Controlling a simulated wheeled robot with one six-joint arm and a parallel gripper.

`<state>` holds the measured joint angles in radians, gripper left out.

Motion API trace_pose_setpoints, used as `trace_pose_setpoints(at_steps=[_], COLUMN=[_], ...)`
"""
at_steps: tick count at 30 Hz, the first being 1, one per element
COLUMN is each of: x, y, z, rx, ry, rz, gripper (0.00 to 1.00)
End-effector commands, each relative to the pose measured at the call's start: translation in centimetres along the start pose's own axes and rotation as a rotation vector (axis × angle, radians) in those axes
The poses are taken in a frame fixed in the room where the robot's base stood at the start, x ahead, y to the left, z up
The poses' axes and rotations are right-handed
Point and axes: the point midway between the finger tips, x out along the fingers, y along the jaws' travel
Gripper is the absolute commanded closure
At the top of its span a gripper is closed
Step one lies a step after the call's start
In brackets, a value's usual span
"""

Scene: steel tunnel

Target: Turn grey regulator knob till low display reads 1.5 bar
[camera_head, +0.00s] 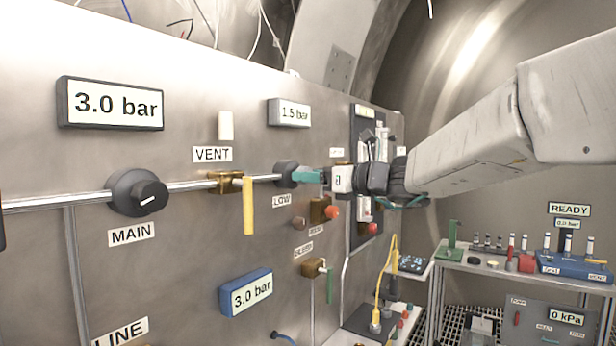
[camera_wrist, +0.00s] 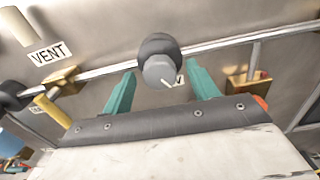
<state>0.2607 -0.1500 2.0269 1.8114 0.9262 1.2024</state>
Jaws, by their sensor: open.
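The grey regulator knob (camera_wrist: 160,70) sits on the panel's pipe above the LOW label (camera_head: 281,201). Its white pointer line is turned toward the lower right in the wrist view. In the head view the knob (camera_head: 286,172) is partly hidden by my gripper. The low display (camera_head: 289,113) above it reads 1.5 bar. My gripper (camera_wrist: 163,88) is open, its two teal fingers on either side of the knob and pointing at the panel. I cannot tell whether either finger touches it. My gripper also shows in the head view (camera_head: 305,175).
The black MAIN knob (camera_head: 138,193) and the VENT valve with its yellow lever (camera_head: 249,205) stand left along the pipe. The main display (camera_head: 110,104) and blue display (camera_head: 246,293) both read 3.0 bar. A red knob (camera_head: 331,212) is close below right of my gripper.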

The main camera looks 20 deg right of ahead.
Motion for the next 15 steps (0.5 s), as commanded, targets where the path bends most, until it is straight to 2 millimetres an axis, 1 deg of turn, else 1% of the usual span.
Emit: trace_pose_setpoints(at_steps=[1,4,13,14,15], x=[0.58,1.26,1.48,1.48,1.48], y=[0.05,0.05,0.02,0.02,0.02], z=[0.01,-0.01,-0.01,-0.01,-0.01], rx=[0.000,-0.001,-0.002,-0.002,-0.002], ry=[0.000,0.001,0.001,0.001,0.001], rz=[0.002,0.001,0.000,0.000,0.000], gripper=[0.41,0.41,0.41,0.49,0.60])
